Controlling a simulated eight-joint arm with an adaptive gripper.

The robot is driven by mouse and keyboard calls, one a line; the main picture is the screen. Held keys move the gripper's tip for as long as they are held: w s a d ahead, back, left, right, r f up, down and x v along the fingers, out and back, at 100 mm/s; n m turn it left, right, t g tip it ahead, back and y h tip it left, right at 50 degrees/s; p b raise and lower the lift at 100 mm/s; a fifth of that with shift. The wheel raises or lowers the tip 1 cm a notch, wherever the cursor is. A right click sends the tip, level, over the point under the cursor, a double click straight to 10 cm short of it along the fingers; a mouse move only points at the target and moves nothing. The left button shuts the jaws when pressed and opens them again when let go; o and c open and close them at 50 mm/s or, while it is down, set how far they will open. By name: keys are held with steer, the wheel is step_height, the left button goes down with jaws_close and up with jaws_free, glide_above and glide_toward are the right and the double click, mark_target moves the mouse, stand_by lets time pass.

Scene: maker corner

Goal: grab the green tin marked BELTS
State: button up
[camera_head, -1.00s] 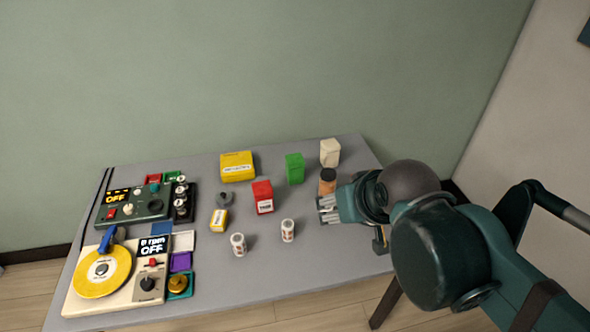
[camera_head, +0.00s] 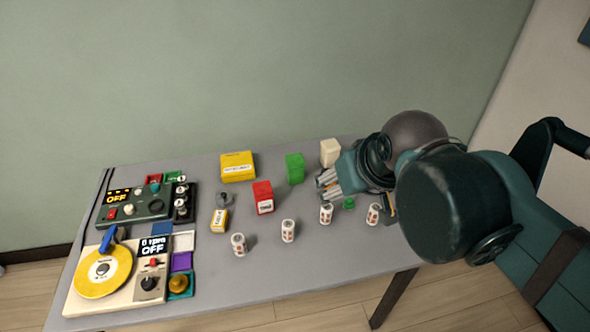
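A green tin (camera_head: 295,168) stands upright toward the back of the grey table, right of the middle. Its marking is not readable at this size. My gripper (camera_head: 321,186) is just right of the tin and slightly nearer the front, with its grey fingers pointing left toward it. The fingers look spread apart with nothing visible between them. A gap shows between the fingertips and the tin.
A red tin (camera_head: 263,198) stands left of the green tin, a yellow box (camera_head: 238,167) farther left. A cream tin (camera_head: 330,152) stands close behind my gripper. White cans, one here (camera_head: 326,214), line the front. A turntable (camera_head: 103,270) fills the left.

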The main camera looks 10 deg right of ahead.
steer(key=w+r+n+g+p, duration=0.2)
steer(key=w+r+n, duration=0.2)
steer(key=w, duration=0.4)
steer(key=n+g+p, duration=0.5)
steer(key=n, duration=0.9)
glide_above(295, 159)
step_height(295, 159, down, 5)
step_height(295, 159, down, 22)
steer(key=shift+r, duration=0.1)
steer(key=shift+f+b, duration=0.3)
steer(key=shift+f, duration=1)
